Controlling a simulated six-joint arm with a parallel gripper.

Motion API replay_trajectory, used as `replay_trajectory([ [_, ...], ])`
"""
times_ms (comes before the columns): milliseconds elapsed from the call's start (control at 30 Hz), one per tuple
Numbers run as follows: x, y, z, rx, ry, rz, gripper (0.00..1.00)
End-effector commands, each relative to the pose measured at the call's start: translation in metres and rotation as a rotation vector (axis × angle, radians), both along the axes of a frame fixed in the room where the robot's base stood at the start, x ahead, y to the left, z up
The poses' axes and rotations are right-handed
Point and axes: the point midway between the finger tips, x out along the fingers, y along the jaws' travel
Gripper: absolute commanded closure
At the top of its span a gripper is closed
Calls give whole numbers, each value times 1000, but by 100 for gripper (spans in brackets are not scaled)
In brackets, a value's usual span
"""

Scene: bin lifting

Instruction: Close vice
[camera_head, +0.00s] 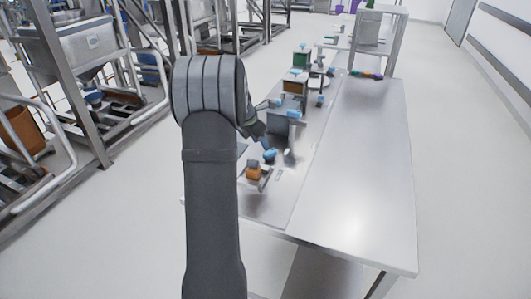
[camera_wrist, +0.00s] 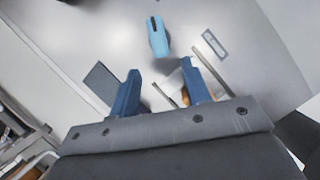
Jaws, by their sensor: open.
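In the head view, a small metal fixture (camera_head: 264,180) that looks like the vice sits near the front left of the table, with an orange block (camera_head: 254,172) at it. My gripper (camera_head: 268,155) is above and just behind it, partly hidden by my arm. In the wrist view, my gripper's two blue fingers (camera_wrist: 160,68) are apart with nothing held between them. A light-blue handle-like piece (camera_wrist: 157,37) lies beyond the fingertips. Orange bits (camera_wrist: 181,97) and metal strips show between and behind the fingers. The vice's jaws are mostly hidden, so their gap cannot be told.
Several devices with light-blue parts, including a grey box-like one (camera_head: 283,124), stand in a row farther back. A dark grey plate (camera_wrist: 102,82) lies left of the fingers. Metal frames stand on the left.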

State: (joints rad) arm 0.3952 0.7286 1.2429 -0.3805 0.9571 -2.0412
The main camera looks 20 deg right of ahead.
Motion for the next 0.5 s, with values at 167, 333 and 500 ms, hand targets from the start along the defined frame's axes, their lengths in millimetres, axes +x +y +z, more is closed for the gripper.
replay_trajectory([
  [167, 3, -14, -36, 2, 2, -3, 56],
  [333, 6, -23, -57, 0, 0, -1, 56],
  [500, 7, -27, -66, 0, 0, -1, 56],
])
